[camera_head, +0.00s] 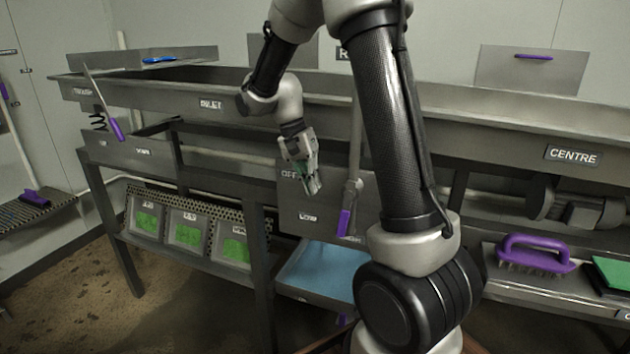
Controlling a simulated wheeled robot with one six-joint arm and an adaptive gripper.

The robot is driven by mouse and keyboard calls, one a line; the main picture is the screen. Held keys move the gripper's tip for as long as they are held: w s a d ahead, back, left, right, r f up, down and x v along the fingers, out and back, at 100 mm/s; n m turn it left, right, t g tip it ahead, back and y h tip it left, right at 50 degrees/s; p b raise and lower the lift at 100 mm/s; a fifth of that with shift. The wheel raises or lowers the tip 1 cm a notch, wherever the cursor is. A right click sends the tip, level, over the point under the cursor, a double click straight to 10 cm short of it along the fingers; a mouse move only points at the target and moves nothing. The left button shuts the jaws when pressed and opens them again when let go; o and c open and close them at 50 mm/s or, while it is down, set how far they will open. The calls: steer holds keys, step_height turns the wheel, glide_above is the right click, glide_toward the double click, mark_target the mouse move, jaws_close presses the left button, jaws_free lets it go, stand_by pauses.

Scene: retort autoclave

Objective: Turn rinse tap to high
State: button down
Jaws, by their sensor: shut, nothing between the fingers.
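The rinse tap looks to be the grey lever with a purple tip (344,222) on a grey panel (287,200) below the long trough. The lever hangs down and slants slightly left at its tip. An OFF label (290,174) is at the upper left of the panel and a LOW label (308,217) is below it. A partly hidden label (350,239), too small to read surely, is just below the purple tip. My gripper (312,187) is shut and empty, pointing down in front of the panel, left of the lever and apparently apart from it.
The trough (490,118) runs above the panel. A blue tray (320,270) is below it. A purple-handled brush (535,253) lies on the right shelf. Several bins with green contents (186,235) stand at left. My arm hides the area right of the lever.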

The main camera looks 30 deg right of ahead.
mark_target(346, 210)
steer(key=s+d+f, duration=0.1)
steer(key=f, duration=0.1)
steer(key=s+d+f, duration=0.1)
steer(key=s+f, duration=0.1)
steer(key=s+d+f, duration=0.1)
steer(key=f, duration=0.1)
steer(key=shift+s+d+f, duration=0.2)
steer(key=shift+s+d, duration=0.1)
steer(key=shift+s+d+f+g+h, duration=0.2)
steer(key=shift+s+d+g, duration=0.05)
steer(key=shift+s, duration=0.2)
steer(key=shift+s+d+f+g+h, duration=0.15)
steer(key=shift+s+d+g+h, duration=0.1)
steer(key=shift+s, duration=0.15)
